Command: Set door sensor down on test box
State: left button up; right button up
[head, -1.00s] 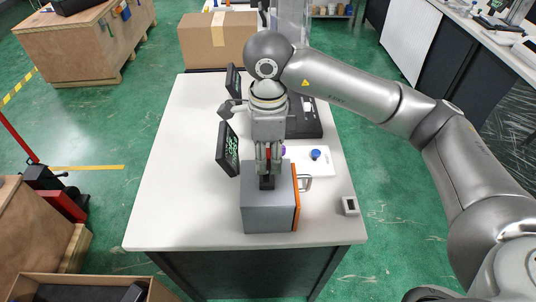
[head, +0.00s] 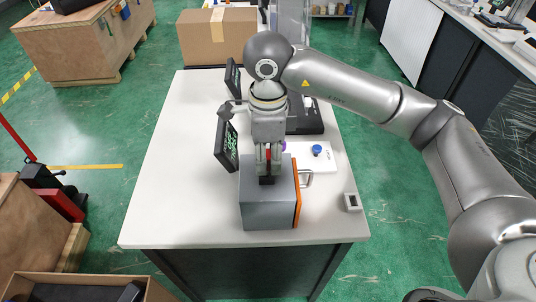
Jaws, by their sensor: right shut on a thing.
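The test box (head: 265,210) is a grey box with an orange edge and a metal handle on its right side. It stands near the front of the white table. My right gripper (head: 267,172) points straight down over the top of the box. It is shut on a small black thing, the door sensor (head: 267,180), which is mostly covered by the fingers. The sensor is at or just above the top of the box; I cannot tell if it touches. My left gripper is not in view.
Two black displays (head: 227,145) (head: 233,79) stand on the table (head: 180,190) left of my gripper. A white plate with a blue knob (head: 317,151) lies behind the box. A small grey-white block (head: 352,202) sits at the right edge. The table's left part is clear.

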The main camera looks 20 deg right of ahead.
jog(key=shift+f+b, duration=0.8)
jog(key=shift+f, duration=0.1)
jog(key=o, duration=1)
jog(key=shift+r, duration=0.15)
